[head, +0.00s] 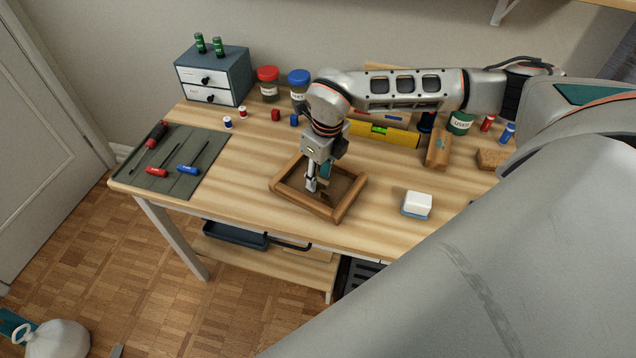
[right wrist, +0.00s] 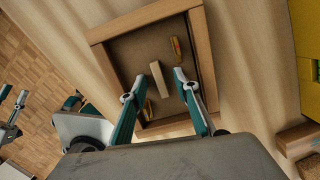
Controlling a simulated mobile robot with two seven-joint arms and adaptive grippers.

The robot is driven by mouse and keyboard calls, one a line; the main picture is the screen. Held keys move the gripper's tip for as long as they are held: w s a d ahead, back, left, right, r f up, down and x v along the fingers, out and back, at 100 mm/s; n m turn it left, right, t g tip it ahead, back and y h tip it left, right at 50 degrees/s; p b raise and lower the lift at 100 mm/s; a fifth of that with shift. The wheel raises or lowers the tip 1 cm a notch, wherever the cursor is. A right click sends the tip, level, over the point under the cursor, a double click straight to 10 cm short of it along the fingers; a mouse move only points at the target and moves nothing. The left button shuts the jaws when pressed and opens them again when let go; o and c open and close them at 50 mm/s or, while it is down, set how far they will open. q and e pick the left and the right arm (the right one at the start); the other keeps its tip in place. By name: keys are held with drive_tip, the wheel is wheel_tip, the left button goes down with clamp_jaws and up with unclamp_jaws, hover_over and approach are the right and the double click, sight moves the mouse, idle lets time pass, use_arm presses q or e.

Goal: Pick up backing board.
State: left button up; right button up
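The backing board (right wrist: 137,53) is a brown panel lying inside a square wooden frame (right wrist: 203,50) on the desk. A pale wooden block (right wrist: 159,79) stands out from the board's middle. Brass-coloured clips (right wrist: 176,48) sit near the frame's inner edges. The frame (head: 284,197) also shows near the desk's front in the head view. My right gripper (right wrist: 156,88) points down over the board, fingers apart, with the block between their tips; I see no clear contact. In the head view the right gripper (head: 312,187) hides part of the board. Part of my left gripper (right wrist: 13,112) seems to show at the right wrist view's left edge.
A white-and-blue block (head: 416,204) lies right of the frame. A yellow level (head: 384,132) and a brown wooden block (head: 438,149) lie behind it. A green mat (head: 188,184) with screwdrivers is at left. A drawer box (head: 213,77) and jars stand behind. Desk left of the frame is clear.

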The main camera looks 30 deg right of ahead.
clamp_jaws()
